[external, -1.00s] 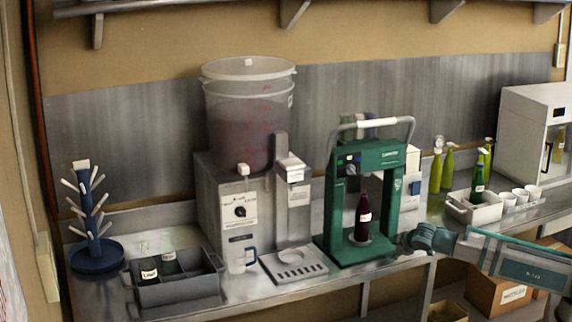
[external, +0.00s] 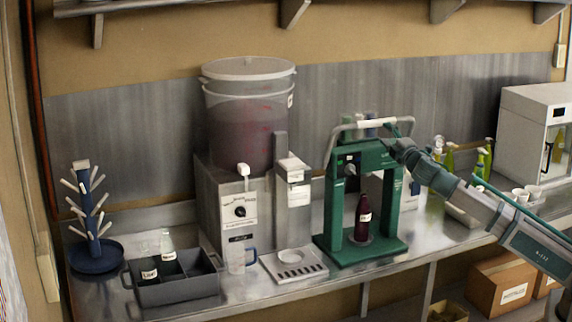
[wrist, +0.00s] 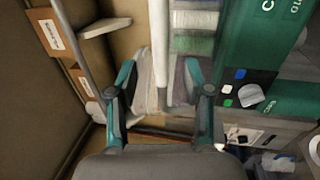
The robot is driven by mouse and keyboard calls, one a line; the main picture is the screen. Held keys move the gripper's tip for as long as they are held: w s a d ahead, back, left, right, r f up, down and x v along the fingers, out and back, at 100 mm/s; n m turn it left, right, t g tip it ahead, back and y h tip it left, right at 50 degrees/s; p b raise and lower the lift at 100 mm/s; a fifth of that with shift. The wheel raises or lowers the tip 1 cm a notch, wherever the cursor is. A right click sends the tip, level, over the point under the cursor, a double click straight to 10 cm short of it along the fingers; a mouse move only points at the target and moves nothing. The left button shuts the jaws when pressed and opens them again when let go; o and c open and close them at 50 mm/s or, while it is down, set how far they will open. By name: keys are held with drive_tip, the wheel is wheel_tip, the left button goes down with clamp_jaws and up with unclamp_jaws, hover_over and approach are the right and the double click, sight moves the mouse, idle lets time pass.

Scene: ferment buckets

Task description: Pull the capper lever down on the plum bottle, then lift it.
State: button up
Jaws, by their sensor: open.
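The green capper (external: 348,160) stands on the steel bench, with its grey and white lever bar (external: 372,124) raised above its head. The dark plum bottle (external: 362,222) stands upright on the capper base, between the posts. My gripper (external: 396,146) is at the upper right of the capper, close to its head and just below the lever bar. In the wrist view my gripper (wrist: 160,80) is open, with a pale bar (wrist: 159,45) running up between its fingers. The capper's green body (wrist: 255,45) fills the right of that view. I cannot tell whether the fingers touch the bar.
Left of the capper stand a drip tray (external: 312,272), a filling machine with a large bucket (external: 240,130), a grey crate (external: 172,290) and a blue bottle tree (external: 88,225). Green bottles (external: 450,160) and a white cabinet (external: 530,125) are to the right.

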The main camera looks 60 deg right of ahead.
sight(377, 124)
drive_tip(key=p+x, duration=0.2)
drive_tip(key=x, duration=0.5)
drive_tip(key=shift+w+r, duration=0.1)
drive_tip(key=shift+w+d, duration=0.45)
drive_tip(key=shift+d, duration=0.05)
clamp_jaws()
